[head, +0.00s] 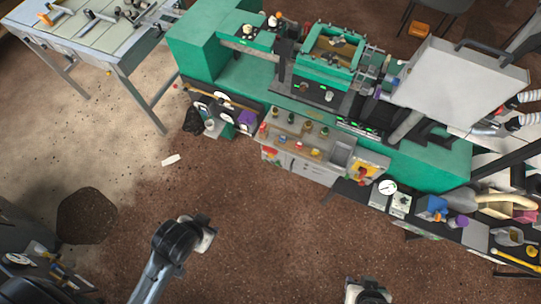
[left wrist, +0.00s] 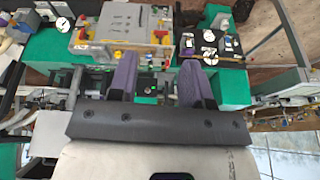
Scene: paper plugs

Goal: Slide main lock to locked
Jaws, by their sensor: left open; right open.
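I cannot single out the main lock; its parts are too small to read. A yellow box with a red knob (head: 368,172) sits at the right end of the grey control panel (head: 309,172) on the green machine's front. In the left wrist view, seen upside down, the yellow box (left wrist: 84,46) is on the left of the panel (left wrist: 122,20). My left gripper (left wrist: 156,68) is open, its two purple fingers apart with nothing between them, pointing toward the machine. My right gripper (head: 368,290) is at the bottom edge of the head view, open, well away from the panel.
The green machine (head: 198,50) stretches across the back, with a large grey box (head: 460,85) on its right. A pressure gauge (head: 388,187) and a shelf of tools stand right of the panel. A workbench (head: 100,45) is at upper left. Brown floor (head: 270,240) before the machine is open.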

